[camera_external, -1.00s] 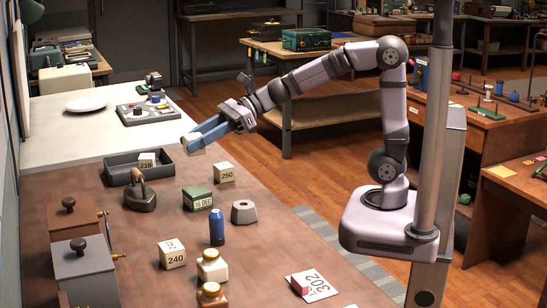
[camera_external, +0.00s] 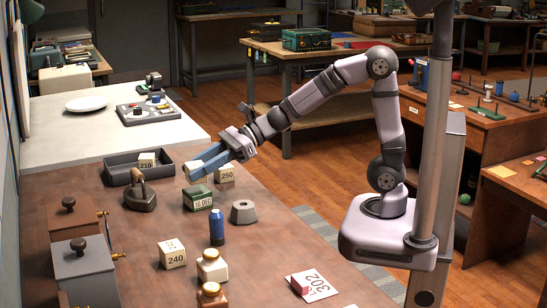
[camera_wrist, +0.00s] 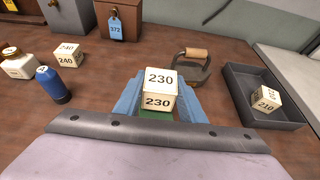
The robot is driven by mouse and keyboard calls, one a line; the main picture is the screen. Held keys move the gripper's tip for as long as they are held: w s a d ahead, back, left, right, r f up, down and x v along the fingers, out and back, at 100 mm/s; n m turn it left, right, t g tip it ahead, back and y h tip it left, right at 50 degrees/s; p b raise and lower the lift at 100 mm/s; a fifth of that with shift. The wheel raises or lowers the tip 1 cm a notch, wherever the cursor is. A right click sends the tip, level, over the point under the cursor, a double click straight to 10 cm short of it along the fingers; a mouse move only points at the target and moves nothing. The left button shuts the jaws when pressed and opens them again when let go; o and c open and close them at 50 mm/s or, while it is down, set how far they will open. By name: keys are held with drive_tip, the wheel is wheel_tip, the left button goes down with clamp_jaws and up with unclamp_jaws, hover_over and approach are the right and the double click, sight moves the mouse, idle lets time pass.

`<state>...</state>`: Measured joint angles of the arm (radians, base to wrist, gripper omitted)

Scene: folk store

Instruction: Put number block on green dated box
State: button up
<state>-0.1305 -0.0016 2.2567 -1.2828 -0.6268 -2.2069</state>
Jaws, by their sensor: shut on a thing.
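My gripper (camera_external: 194,172) is shut on a cream number block marked 230 (camera_wrist: 160,86); the block also shows at the blue fingertips in the external view (camera_external: 194,171). The green dated box (camera_external: 198,198), with a "16 DEC" label on its front, stands on the brown table. The held block is above the box, slightly towards its far side in the external view, with the gripper apart from the box top. In the wrist view a strip of green (camera_wrist: 156,115) shows beneath the block; most of the box is hidden there.
Blocks marked 250 (camera_external: 225,173) and 240 (camera_external: 172,254) stand nearby. A flat iron (camera_external: 140,196) is left of the box, and a grey tray (camera_external: 118,172) holds the 210 block (camera_external: 147,160). A blue bottle (camera_external: 217,228) and grey weight (camera_external: 244,212) stand close in front.

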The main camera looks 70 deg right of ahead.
drive_tip(key=shift+f, duration=1.2)
drive_tip(key=shift+f+b, duration=0.2)
drive_tip(key=shift+b, duration=0.3)
drive_tip(key=o, duration=1)
drive_tip(key=shift+o, duration=0.2)
drive_tip(key=shift+r, duration=0.2)
drive_tip(key=shift+d+r+p, duration=0.1)
drive_tip(key=shift+p, duration=0.25)
drive_tip(key=v, duration=1.2)
drive_tip(key=shift+p, duration=0.45)
